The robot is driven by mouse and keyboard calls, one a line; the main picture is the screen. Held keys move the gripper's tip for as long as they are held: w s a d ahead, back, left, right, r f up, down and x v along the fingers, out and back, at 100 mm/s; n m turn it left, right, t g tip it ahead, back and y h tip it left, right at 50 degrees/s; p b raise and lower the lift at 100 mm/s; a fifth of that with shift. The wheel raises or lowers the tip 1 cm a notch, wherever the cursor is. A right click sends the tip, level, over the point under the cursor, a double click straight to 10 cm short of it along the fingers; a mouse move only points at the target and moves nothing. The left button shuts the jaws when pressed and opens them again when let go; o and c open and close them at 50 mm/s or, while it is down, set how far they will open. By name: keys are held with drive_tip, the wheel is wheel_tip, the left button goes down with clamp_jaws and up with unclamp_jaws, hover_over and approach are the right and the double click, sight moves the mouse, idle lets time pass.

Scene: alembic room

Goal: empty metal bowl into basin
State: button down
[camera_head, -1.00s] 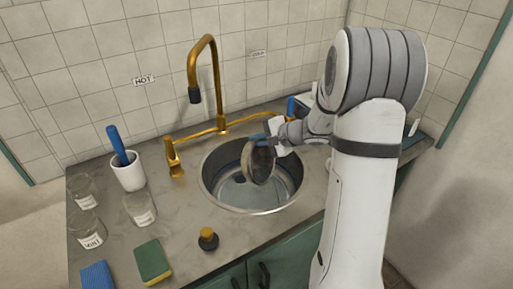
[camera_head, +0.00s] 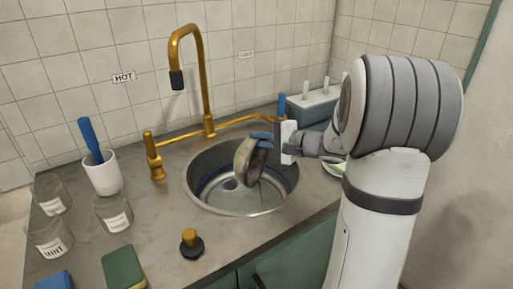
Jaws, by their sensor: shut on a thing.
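The metal bowl (camera_head: 257,165) is tipped on its side above the round metal basin (camera_head: 207,207) set in the counter. My gripper (camera_head: 268,140) is shut on the bowl's upper rim, at the right of the bowl. The fingers are small here and partly hidden by the bowl. Some water or a wet-looking surface shows at the bottom of the basin. I cannot tell whether anything is left in the bowl.
A brass faucet (camera_head: 191,75) stands behind the basin. Left are a white cup (camera_head: 101,177) with a blue-handled tool, several glass jars (camera_head: 113,213), a green sponge (camera_head: 123,268) and a black stopper (camera_head: 191,246). A grey box (camera_head: 312,106) stands at the back right.

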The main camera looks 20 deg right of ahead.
drive_tip(key=s+d+t+y+b, duration=0.1)
drive_tip(key=b, duration=0.3)
drive_tip(key=s+d+t+y+b, duration=0.1)
drive_tip(key=s+d+b, duration=0.1)
drive_tip(key=b, duration=0.2)
drive_tip(key=shift+d+f+t+y+b, duration=0.1)
drive_tip(key=shift+f+t+y+b, duration=0.2)
drive_tip(key=shift+f, duration=0.05)
drive_tip(key=shift+r, duration=0.1)
idle(1.4)
wheel_tip(320, 180, up, 4)
drive_tip(key=g+h+p, duration=0.9)
drive_tip(key=h+p, duration=0.1)
drive_tip(key=p, duration=2.3)
drive_tip(key=shift+n+g+h, duration=0.3)
drive_tip(key=shift+g+h, duration=0.1)
drive_tip(key=p, duration=0.4)
drive_tip(key=g+h+p, duration=0.1)
drive_tip(key=p, duration=0.4)
drive_tip(key=shift+r+h+p, duration=0.25)
drive_tip(key=shift+h+p, duration=0.05)
